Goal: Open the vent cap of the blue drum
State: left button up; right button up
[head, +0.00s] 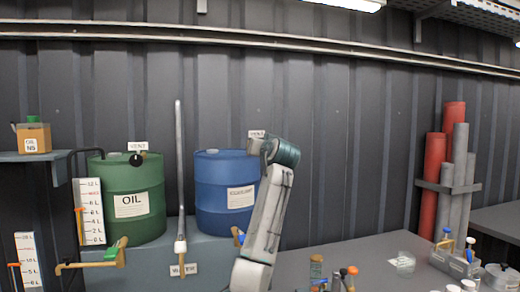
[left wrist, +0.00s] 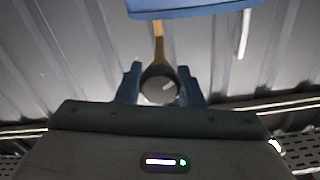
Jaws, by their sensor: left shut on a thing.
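The blue drum (head: 226,180) stands on a grey bench, with a small blue hole or fitting on its top and a partly covered VENT sign (head: 256,133) behind its right side. It also shows as a blue surface in the left wrist view (left wrist: 190,10), which looks upside down. My left arm rises in front of the drum's right edge and hides its vent in the head view. My left gripper (left wrist: 160,72) is shut on a round dark vent cap (left wrist: 158,88). A tan strip or stem runs from the cap toward the drum. My right gripper is not in view.
A green oil drum (head: 130,198) stands left, with its black vent cap (head: 136,160). An upright pale pipe (head: 179,140) rises between the drums. Several small items stand on the table (head: 345,262) at right. Wall space above the blue drum is free.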

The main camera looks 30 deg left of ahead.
pick_arm(q)
jog(key=shift+w+f, duration=0.1)
jog(key=shift+f, duration=0.15)
jog(key=o, duration=0.8)
jog(key=shift+o, duration=1)
jog(key=shift+r, duration=0.15)
jog(key=b+v, duration=0.3)
jog(key=v, duration=0.8)
jog(key=shift+b, duration=0.35)
